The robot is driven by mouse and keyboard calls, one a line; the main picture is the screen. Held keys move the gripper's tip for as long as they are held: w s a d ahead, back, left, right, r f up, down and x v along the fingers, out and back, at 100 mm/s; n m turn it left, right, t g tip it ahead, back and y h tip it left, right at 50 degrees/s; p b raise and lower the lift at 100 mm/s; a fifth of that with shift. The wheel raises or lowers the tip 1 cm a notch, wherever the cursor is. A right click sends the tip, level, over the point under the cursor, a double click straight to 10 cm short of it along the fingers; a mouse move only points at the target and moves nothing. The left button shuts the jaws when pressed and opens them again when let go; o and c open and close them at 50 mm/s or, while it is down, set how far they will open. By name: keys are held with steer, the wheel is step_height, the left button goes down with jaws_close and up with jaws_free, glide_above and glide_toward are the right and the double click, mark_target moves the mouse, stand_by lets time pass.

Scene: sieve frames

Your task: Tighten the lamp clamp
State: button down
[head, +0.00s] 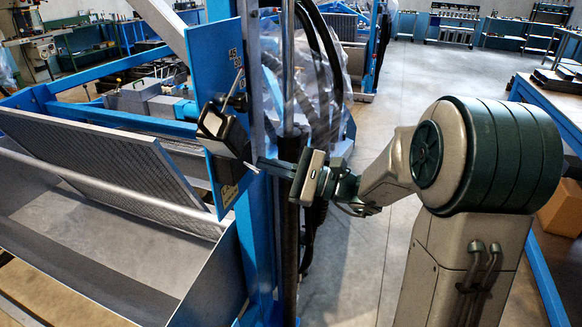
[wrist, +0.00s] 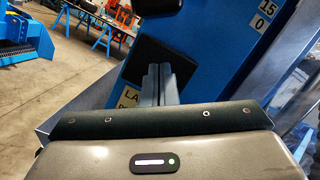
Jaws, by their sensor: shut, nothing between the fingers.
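A dark box-shaped lamp (head: 232,140) with a pale face on its left is mounted on the blue scale plate of the upright post in the head view. I cannot tell which part is the clamp's handle. In the wrist view a dark block (wrist: 190,50), probably the lamp, is just beyond my fingers. My gripper (head: 262,163) points left at the lamp's lower right, with its fingers together and empty. The fingertips (wrist: 158,72) appear close to the block; contact is unclear.
The blue post (head: 258,220) and a dark vertical column (head: 290,235) stand close to my gripper. A large perforated panel (head: 110,165) and metal trough lie left. A blue workbench (head: 548,100) stands right, and open floor (head: 350,250) lies between.

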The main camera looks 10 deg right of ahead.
steer(key=a+r+p, duration=0.1)
steer(key=r, duration=0.1)
steer(key=s+a+r, duration=0.1)
steer(key=a+r, duration=0.1)
steer(key=shift+a+p, duration=0.2)
steer(key=shift+p, duration=0.2)
steer(key=shift+s, duration=0.1)
steer(key=shift+s+a+r+m+p, duration=0.2)
steer(key=shift+s+r+m+p, duration=0.2)
steer(key=shift+f, duration=0.1)
